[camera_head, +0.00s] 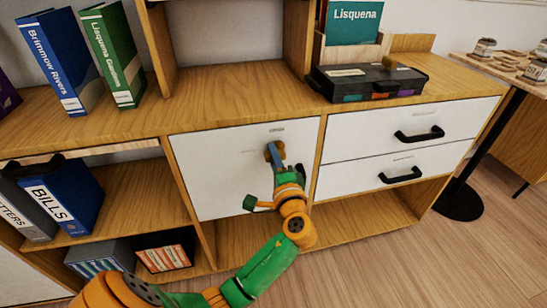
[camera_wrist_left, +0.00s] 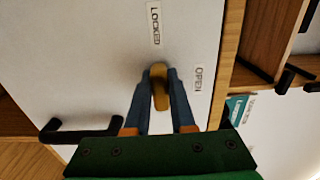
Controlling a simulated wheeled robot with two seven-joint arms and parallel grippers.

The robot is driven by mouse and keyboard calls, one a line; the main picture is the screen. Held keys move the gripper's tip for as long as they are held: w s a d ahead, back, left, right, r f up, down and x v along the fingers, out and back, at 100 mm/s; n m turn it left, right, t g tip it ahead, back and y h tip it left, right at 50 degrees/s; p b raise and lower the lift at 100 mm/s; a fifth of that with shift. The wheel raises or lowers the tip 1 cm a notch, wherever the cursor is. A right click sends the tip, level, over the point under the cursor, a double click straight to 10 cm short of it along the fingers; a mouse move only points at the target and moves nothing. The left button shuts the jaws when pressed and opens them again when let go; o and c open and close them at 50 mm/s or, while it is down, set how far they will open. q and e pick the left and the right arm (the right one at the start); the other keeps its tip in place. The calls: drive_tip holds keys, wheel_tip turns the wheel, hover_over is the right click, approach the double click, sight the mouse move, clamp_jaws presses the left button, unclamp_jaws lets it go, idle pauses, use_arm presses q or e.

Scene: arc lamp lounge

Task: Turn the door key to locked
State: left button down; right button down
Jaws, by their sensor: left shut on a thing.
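The white cabinet door (camera_head: 215,175) is closed, in the middle of the head view. In the left wrist view the yellow-brown door key (camera_wrist_left: 160,92) stands out from the door (camera_wrist_left: 95,65). My left gripper (camera_head: 275,153) is at the door's upper right part; its blue fingers are shut on the key, one on each side. In the left wrist view a LOCKED label (camera_wrist_left: 154,22) lies beyond the key and an OPEN label (camera_wrist_left: 199,78) lies to its right. The key's bow looks lengthwise between the fingers; its exact turn is hard to tell. My right gripper is out of view.
A black door handle (camera_wrist_left: 80,130) shows in the left wrist view. Two drawers with black handles (camera_head: 420,134) are right of the door. A black case (camera_head: 365,82) lies on the cabinet top, with books (camera_head: 108,55) at the left. Open shelves lie left and below.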

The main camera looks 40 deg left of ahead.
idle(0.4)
use_arm(q)
drive_tip(key=c, duration=0.8)
unclamp_jaws()
drive_tip(key=shift+o, duration=0.2)
drive_tip(key=v, duration=0.7)
